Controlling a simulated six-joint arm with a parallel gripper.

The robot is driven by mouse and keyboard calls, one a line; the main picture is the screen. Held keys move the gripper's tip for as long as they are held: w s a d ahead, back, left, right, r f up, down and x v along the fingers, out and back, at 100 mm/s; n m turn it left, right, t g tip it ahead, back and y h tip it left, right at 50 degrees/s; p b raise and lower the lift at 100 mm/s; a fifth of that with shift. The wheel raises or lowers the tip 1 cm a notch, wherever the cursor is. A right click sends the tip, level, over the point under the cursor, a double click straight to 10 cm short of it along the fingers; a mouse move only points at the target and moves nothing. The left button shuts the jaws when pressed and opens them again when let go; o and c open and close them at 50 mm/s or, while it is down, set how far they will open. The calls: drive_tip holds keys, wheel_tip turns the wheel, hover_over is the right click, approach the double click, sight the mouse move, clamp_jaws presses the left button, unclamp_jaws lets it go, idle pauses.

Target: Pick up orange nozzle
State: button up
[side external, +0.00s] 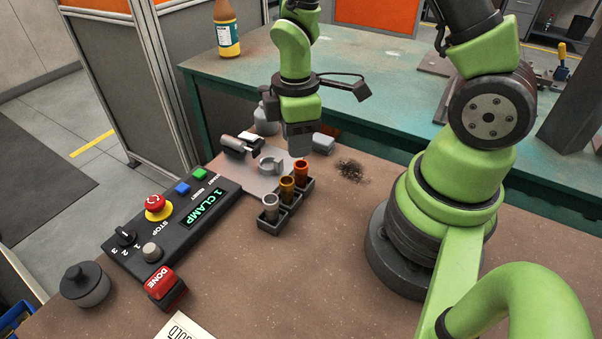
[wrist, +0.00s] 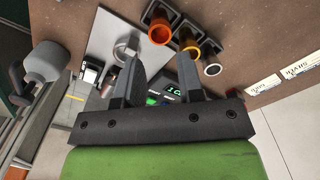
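The orange nozzle (side external: 301,171) stands upright in the far end slot of a dark three-slot rack (side external: 279,222). A brass nozzle (side external: 287,188) and a silver nozzle (side external: 270,207) stand in the other slots. In the wrist view the orange nozzle (wrist: 159,31) shows its open top, just beyond my fingertips, with the brass (wrist: 190,43) and silver (wrist: 212,68) ones to its right. My gripper (side external: 299,148) hangs behind and above the orange nozzle in the side view. In the wrist view my gripper (wrist: 158,62) has its fingers apart with nothing between them.
A control box (side external: 178,220) with buttons and a display reading "1 CLAMP" lies left of the rack. A grey clamp-like holder (side external: 270,164) sits on a light plate behind the rack. A red DONE button (side external: 166,287) is at the front.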

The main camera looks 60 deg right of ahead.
sight(301, 164)
wheel_tip(301, 164, down, 2)
drive_tip(key=shift+f, duration=0.25)
drive_tip(key=f, duration=0.4)
drive_tip(key=shift+s+d, duration=0.25)
drive_tip(key=shift+s, duration=0.1)
drive_tip(key=shift+f, duration=0.55)
drive_tip(key=shift+c, duration=0.5)
drive_tip(key=c, duration=0.5)
